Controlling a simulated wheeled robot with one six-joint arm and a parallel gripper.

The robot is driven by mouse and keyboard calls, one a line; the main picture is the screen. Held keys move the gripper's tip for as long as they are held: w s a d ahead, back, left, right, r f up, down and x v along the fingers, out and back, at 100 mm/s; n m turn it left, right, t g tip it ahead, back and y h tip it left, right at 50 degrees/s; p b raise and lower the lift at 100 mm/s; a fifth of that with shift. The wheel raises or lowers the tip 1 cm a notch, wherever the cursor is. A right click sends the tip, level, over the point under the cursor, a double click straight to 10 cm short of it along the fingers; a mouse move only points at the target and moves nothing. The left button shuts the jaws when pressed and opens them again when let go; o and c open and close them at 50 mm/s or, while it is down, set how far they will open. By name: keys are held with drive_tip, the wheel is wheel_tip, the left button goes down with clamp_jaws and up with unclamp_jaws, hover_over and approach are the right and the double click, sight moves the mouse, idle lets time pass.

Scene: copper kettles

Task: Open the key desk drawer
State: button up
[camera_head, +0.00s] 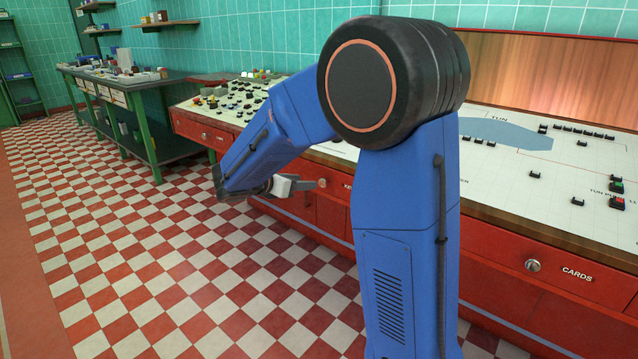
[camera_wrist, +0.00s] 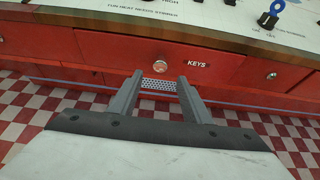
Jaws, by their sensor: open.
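The key drawer (camera_wrist: 225,70) is a red drawer front with a white "KEYS" label, and it looks shut. Its round metal knob (camera_wrist: 160,64) is left of the label. In the head view the drawer's knob (camera_head: 322,183) shows just right of my gripper (camera_head: 297,184), and the drawer is partly hidden by my blue arm. In the wrist view my gripper (camera_wrist: 160,76) is open, with its two grey fingers pointing toward the drawer. The knob lies just beyond the fingertips, roughly centred between them. Nothing is held, and I cannot tell the exact gap.
A "CARDS" drawer (camera_head: 575,272) is to the right along the same red desk. The white control panel (camera_head: 500,185) with black switches lies above the drawers. A green workbench (camera_head: 150,105) stands at the back left. The checkered floor (camera_head: 170,270) before the desk is clear.

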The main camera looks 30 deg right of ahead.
sight(322, 182)
drive_tip(key=x, duration=0.9)
drive_tip(key=shift+d+f, duration=0.15)
drive_tip(key=shift+d, duration=0.1)
clamp_jaws()
drive_tip(key=shift+a, duration=0.15)
